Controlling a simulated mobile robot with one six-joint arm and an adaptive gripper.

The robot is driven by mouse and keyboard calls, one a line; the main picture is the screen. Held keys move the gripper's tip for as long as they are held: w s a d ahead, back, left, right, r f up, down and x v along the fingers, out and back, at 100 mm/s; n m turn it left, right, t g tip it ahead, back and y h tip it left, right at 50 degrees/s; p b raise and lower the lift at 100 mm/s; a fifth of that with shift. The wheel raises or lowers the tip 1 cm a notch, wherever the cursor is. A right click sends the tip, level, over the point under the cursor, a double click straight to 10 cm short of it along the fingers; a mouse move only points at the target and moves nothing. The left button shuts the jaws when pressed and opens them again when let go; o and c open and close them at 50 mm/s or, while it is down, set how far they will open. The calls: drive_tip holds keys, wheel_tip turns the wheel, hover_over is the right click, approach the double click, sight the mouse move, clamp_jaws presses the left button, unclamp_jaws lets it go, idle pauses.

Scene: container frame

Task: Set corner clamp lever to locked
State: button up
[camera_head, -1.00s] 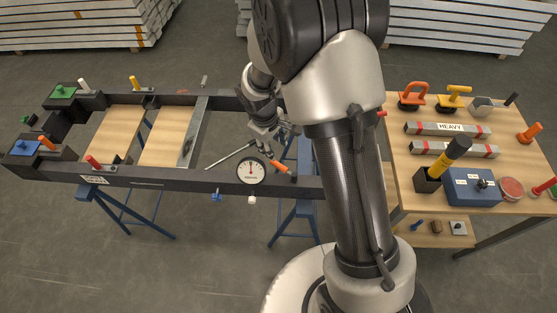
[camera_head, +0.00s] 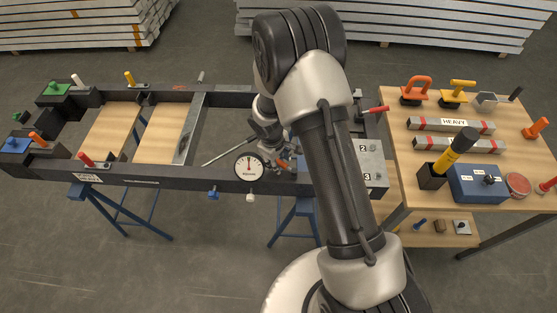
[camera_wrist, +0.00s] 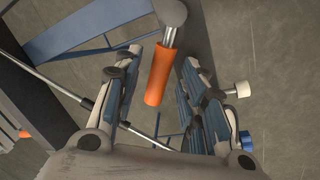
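A lever with an orange grip (camera_head: 282,163) is at the near rail of the black frame (camera_head: 140,178), just right of the round dial. In the wrist view its orange grip (camera_wrist: 157,85) hangs from a metal rod and lies between my fingers. My gripper (camera_wrist: 158,95) is open, with a finger on each side of the grip and gaps visible. Whether this lever is the corner clamp's cannot be told.
A white dial (camera_head: 249,167) stands on the near rail beside my gripper. A thin rod (camera_head: 228,152) slants inside the frame. A red-handled lever (camera_head: 375,109) and a grey numbered plate (camera_head: 371,165) are right of my arm. A tool table (camera_head: 405,165) stands further right.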

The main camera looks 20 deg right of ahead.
drive_tip(key=shift+c, duration=0.4)
clamp_jaws()
